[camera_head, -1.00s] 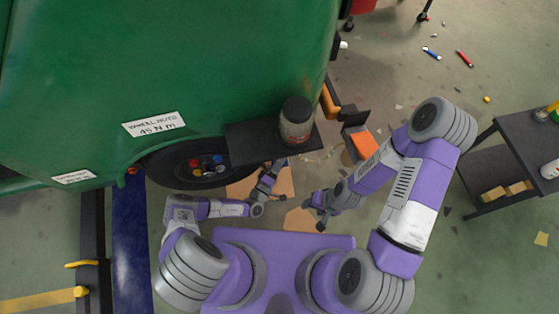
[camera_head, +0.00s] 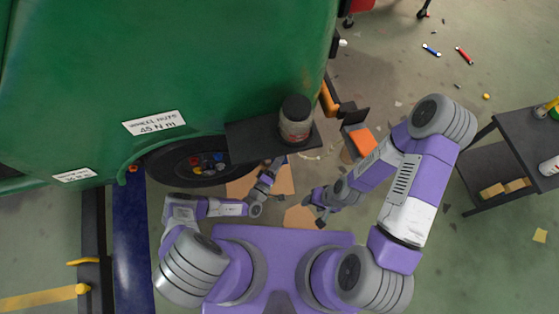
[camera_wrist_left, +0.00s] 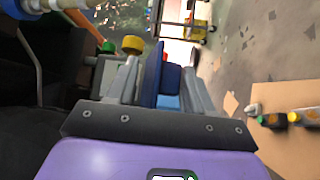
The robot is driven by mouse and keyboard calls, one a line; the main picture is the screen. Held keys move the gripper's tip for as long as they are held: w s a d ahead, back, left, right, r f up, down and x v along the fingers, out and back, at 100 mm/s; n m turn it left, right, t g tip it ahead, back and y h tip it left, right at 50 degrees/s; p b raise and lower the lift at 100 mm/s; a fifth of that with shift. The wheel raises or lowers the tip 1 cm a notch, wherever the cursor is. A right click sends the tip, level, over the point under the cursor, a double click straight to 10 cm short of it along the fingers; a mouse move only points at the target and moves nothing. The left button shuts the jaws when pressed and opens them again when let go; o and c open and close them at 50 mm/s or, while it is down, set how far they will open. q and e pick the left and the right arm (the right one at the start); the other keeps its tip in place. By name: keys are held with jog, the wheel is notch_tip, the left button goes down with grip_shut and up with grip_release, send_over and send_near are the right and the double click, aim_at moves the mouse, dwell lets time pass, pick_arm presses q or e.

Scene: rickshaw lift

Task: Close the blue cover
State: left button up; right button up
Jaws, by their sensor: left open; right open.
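A narrow blue panel (camera_wrist_left: 152,74), seen nearly edge-on, shows between the fingers of my left gripper in the left wrist view. A second blue piece (camera_wrist_left: 171,80) stands just right of it. I cannot tell for sure which is the cover, or whether a finger touches either. My left gripper (camera_wrist_left: 162,70) is open, with a finger on each side of these pieces. In the head view my left gripper (camera_head: 271,174) is beside the wheel, under the dark shelf, and the cover cannot be made out there. My right gripper (camera_head: 320,210) is open and empty, lower and to the right.
The green vehicle body (camera_head: 180,70) and its wheel (camera_head: 195,163) border the left arm. A dark shelf (camera_head: 265,148) bears a jar (camera_head: 296,120). A dark cart (camera_head: 510,150) stands at right. Cardboard (camera_wrist_left: 285,148) lies on the floor.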

pick_arm(q)
jog(key=p+v, duration=0.1)
jog(key=v, duration=0.5)
jog(key=shift+s, duration=0.3)
jog(key=shift+a, duration=0.15)
